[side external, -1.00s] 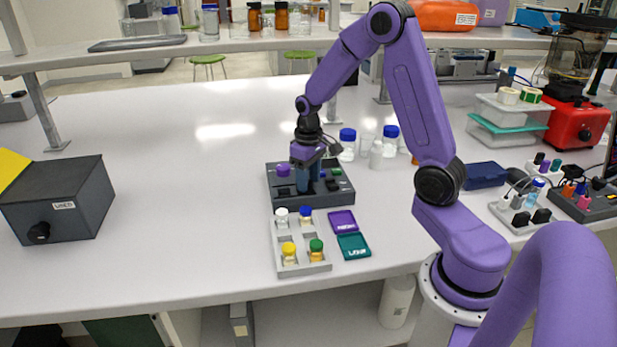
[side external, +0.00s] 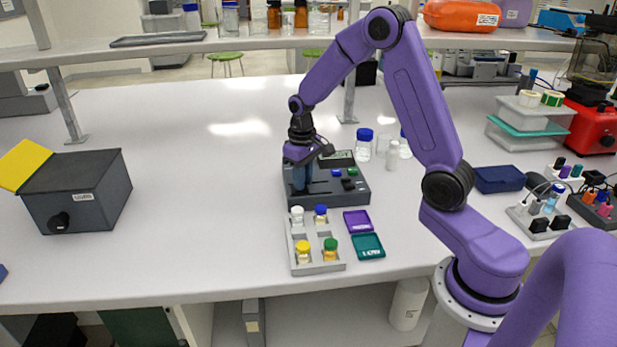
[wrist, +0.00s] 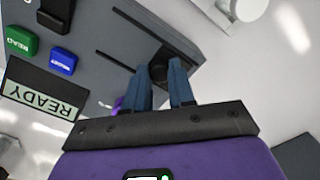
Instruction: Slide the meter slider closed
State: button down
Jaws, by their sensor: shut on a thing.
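The meter (side external: 357,192) is a dark grey box with a display, coloured buttons and slots on its top. My gripper (side external: 302,190) points down over its left part. In the wrist view my gripper (wrist: 160,67) has its two blue fingers close together around a black slider knob (wrist: 160,76), which is partly hidden between them. Two thin dark slots run along the panel beside the fingers. The display (wrist: 42,100) reads READY. A bit of something purple (wrist: 118,103) shows beside the left finger, mostly hidden.
A grey rack (side external: 301,270) with several capped vials stands in front of the meter. Purple (side external: 357,222) and teal (side external: 368,246) cases lie beside it. Bottles (side external: 364,145) stand behind. A dark box (side external: 80,195) with an open yellow lid is at left, with clear bench between.

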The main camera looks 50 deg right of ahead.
jog(key=shift+w+a, duration=0.2)
jog(key=c, duration=0.9)
grip_release()
jog(key=shift+c, duration=0.2)
jog(key=shift+r, duration=0.15)
notch_tip(320, 180, up, 17)
jog(key=s+a+f+n, duration=0.3)
jog(key=s+a+n, duration=0.3)
jog(key=s+a, duration=0.7)
jog(key=s+f+n, duration=0.2)
jog(key=s+n, duration=0.1)
jog(key=s, duration=0.5)
jog(key=s+f+n, duration=0.3)
jog(key=s, duration=0.6)
jog(key=shift+s+a+f+n, duration=0.3)
jog(key=shift+a, duration=0.1)
